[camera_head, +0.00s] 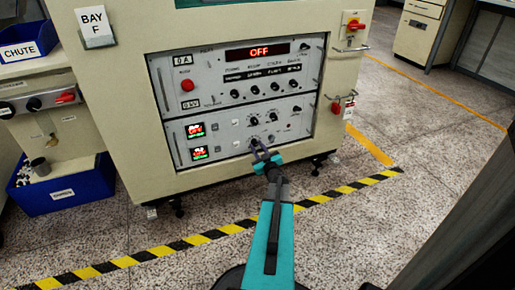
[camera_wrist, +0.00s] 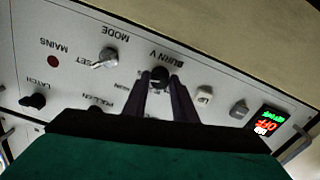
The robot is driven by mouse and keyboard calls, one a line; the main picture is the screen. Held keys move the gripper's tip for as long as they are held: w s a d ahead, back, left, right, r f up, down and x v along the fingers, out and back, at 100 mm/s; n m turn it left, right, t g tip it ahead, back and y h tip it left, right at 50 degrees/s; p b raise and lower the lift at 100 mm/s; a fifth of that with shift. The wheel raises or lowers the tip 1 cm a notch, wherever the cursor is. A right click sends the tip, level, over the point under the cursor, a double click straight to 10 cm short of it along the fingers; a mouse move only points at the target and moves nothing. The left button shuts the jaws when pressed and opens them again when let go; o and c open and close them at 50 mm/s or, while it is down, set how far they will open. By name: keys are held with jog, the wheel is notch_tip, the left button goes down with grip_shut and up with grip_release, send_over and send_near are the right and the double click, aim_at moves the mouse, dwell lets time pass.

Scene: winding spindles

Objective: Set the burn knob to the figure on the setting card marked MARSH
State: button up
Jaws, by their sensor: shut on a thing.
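The burn knob (camera_wrist: 159,74) is a small black knob under an upside-down "BURN V" label in the wrist view. My gripper (camera_wrist: 163,84) reaches it with both dark fingers and is shut on it. The fingers hide part of the knob and of its scale, so I cannot read its setting. In the head view my gripper (camera_head: 260,148) is at the lower panel of the beige cabinet (camera_head: 116,105), near the knob's place. I can read no card marked MARSH in either view.
A mode switch (camera_wrist: 106,58), a latch knob (camera_wrist: 34,101) and a display reading "OFF" (camera_wrist: 265,122) are on the same panel. A "BAY F" sign (camera_head: 97,22) stands on the cabinet. A blue bin (camera_head: 62,190) is at the left. Open floor lies in front.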

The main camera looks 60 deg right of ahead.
jog(key=shift+s+d, duration=0.1)
dwell(0.7)
jog(key=o, duration=1)
jog(key=shift+o, duration=0.2)
jog(key=p+v, duration=0.4)
jog(key=v, duration=1)
